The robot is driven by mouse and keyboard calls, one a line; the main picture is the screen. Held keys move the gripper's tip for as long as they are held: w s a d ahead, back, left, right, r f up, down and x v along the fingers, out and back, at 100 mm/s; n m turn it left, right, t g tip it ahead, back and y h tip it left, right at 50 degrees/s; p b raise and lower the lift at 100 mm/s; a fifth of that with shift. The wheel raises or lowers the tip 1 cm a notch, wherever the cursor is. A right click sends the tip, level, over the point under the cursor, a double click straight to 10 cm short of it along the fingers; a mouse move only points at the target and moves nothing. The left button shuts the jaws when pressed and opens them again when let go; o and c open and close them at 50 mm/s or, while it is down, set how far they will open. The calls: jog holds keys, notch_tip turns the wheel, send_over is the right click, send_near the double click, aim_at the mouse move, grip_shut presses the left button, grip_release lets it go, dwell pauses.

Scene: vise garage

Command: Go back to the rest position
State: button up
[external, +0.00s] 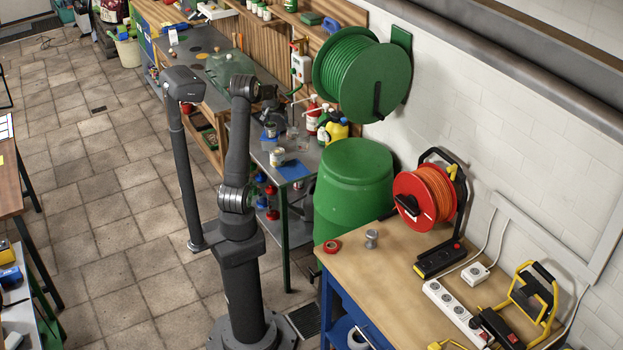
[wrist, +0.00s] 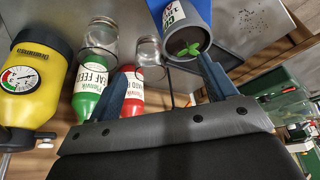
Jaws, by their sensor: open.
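My gripper (wrist: 163,78) is open, with its two dark fingers spread apart and nothing held between them in the wrist view. In the external view my gripper (external: 272,104) hangs at the end of my raised arm, over the grey metal bench and partly hidden by the arm. A can with a green seedling (wrist: 187,38) shows beyond the right finger. A red bottle (wrist: 131,93) and a green bottle (wrist: 92,90) show near the left finger, apart from it as far as I can tell.
A yellow sprayer (external: 337,129) stands by the bottles at the bench's wall side. Glass jars (wrist: 148,50) stand near them. A green hose reel (external: 350,75) juts from the wall above. A green barrel (external: 352,190) stands beside the bench.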

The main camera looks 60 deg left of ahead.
jog(key=s+d+r+m+h, duration=0.1)
jog(key=d+r+m, duration=0.3)
jog(key=d, duration=1.4)
jog(key=s+d+r+m+h, duration=0.1)
jog(key=d+r+m+h, duration=0.2)
jog(key=d, duration=1.5)
jog(key=d+r+m+h, duration=0.1)
jog(key=d+r+m, duration=0.3)
jog(key=d+m, duration=0.5)
jog(key=d, duration=1)
jog(key=shift+s+r+h, duration=0.35)
jog(key=shift+s+h, duration=0.05)
